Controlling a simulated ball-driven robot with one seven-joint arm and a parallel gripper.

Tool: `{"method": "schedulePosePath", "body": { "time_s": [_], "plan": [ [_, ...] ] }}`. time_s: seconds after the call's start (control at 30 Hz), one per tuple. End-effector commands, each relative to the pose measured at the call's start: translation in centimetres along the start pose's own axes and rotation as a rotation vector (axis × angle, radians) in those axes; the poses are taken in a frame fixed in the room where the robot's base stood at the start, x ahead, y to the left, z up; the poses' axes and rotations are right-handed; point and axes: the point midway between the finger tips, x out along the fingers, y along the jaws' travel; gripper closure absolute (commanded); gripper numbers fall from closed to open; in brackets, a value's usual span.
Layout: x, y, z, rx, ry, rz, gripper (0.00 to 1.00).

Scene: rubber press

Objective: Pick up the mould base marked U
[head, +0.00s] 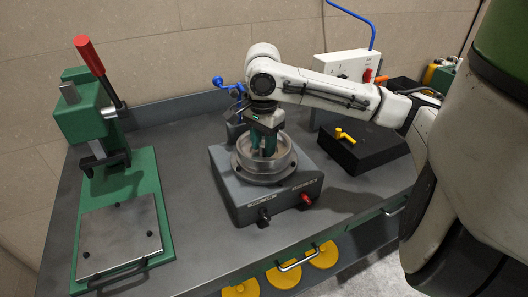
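A round silver metal dish with a raised rim (287,166) sits on top of a grey box-shaped unit (235,198) in the middle of the bench. No letter U can be read on it or on anything else, so I cannot tell which thing is the mould base marked U. My gripper (263,153) points down into the dish, its dark green fingers within the rim. The fingers are small and partly overlap the dish's interior. I cannot tell whether they touch or hold anything.
A green press with a red-handled lever (90,57) and a metal plate (118,235) stands at the left. A black box with a yellow handle (345,135) lies at the right. A white control box (345,65) stands behind. Yellow discs (285,276) show below the bench edge.

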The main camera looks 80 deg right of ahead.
Motion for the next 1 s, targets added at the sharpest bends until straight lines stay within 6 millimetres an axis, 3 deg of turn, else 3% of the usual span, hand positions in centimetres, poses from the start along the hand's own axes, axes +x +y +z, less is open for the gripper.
{"method": "schedulePosePath", "body": {
  "time_s": [0.07,0.43,1.0],
  "plan": [
    [-0.01,0.0,0.01,0.0,0.0,0.0,0.63],
    [-0.02,0.02,0.02,-0.001,0.0,0.001,0.99],
    [-0.03,0.03,0.02,-0.001,0.0,0.001,1.0]
  ]
}}
